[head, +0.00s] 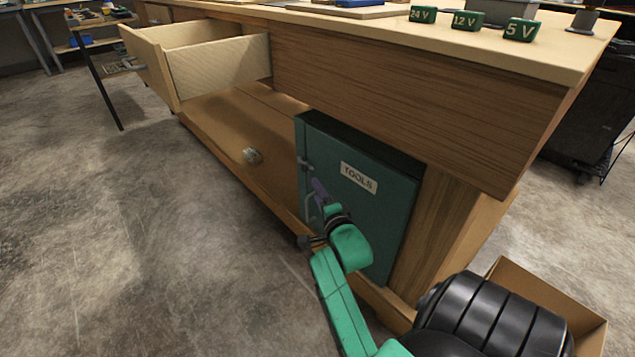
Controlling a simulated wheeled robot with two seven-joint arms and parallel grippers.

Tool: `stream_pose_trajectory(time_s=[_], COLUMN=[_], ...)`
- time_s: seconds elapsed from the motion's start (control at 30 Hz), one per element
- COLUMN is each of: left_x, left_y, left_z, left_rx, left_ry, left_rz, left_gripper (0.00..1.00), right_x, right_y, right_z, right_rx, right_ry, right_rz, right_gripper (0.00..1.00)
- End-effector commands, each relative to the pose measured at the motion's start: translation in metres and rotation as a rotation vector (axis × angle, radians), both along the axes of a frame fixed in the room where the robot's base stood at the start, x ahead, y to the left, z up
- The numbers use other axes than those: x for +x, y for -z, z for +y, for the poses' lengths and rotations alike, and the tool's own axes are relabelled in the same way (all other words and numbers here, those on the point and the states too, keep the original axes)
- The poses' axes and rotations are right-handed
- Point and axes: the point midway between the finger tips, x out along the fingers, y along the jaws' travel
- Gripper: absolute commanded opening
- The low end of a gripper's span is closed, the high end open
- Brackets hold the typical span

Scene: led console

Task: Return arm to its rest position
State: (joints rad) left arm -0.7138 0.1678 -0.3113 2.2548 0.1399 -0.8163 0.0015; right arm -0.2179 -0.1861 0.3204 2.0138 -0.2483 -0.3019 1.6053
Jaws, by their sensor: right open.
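My right arm, green with a black upper part, comes in from the lower right. Its gripper (319,192) is at the left edge of the green cabinet (385,205) labelled TOOLS, close to the grey handle (308,206). The gripper is small in the picture and partly hidden by its own wrist; it is open. I cannot tell whether its fingers are around the handle or beside it. The cabinet door looks shut. My left gripper is not in view.
The cabinet stands under a wooden workbench (420,85). An open drawer (215,65) sticks out at the upper left. A small metallic object (252,155) lies on the lower shelf. A cardboard box (590,318) is at the lower right. The floor at left is clear.

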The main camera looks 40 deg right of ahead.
Motion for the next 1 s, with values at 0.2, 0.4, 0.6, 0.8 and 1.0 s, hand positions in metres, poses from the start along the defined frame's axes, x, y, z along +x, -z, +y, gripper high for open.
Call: stream_pose_trajectory(time_s=[0.2,0.4,0.6,0.8,1.0], left_x=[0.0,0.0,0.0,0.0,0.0], left_y=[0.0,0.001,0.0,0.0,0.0], left_z=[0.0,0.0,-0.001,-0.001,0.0], left_rx=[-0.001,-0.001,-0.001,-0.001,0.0], left_ry=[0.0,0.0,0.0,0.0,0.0], left_rz=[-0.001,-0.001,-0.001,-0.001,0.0], left_gripper=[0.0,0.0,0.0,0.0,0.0], right_x=[0.0,0.002,-0.026,-0.087,-0.156], right_y=[0.0,0.013,0.089,0.143,0.172], right_z=[0.0,0.022,0.142,0.233,0.297], right_rx=[0.0,-0.112,-0.61,-0.947,-1.173], right_ry=[0.0,-0.086,-0.592,-1.05,-1.428], right_rz=[0.0,0.105,0.486,0.611,0.585], right_gripper=[0.57,0.57,0.57,0.57,0.57])
